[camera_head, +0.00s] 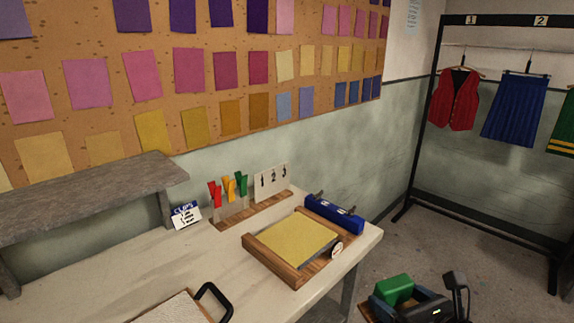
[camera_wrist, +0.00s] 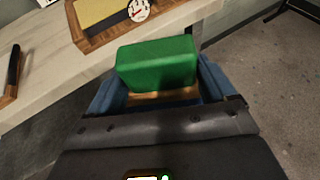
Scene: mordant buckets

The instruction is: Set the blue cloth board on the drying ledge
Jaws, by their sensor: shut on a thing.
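My gripper (camera_head: 405,298) is at the lower right of the head view, beyond the table's right end. In the wrist view, its two blue fingers (camera_wrist: 158,84) are shut on a green block (camera_wrist: 157,62) with a brown, wood-like part at its near side. The green block (camera_head: 394,289) also shows in the head view. I cannot make out a blue cloth board for certain. A long blue piece (camera_head: 335,215) with white labels lies at the back right of the table. I cannot tell which surface is the drying ledge.
A wooden tray (camera_head: 290,277) holds a yellow board (camera_head: 292,245). Behind it, a wooden strip (camera_head: 252,212) carries coloured clips (camera_head: 228,188) and a numbered card (camera_head: 272,180). A grey shelf (camera_head: 90,195) is at left. A clothes rack (camera_head: 418,130) stands at right. Floor between is clear.

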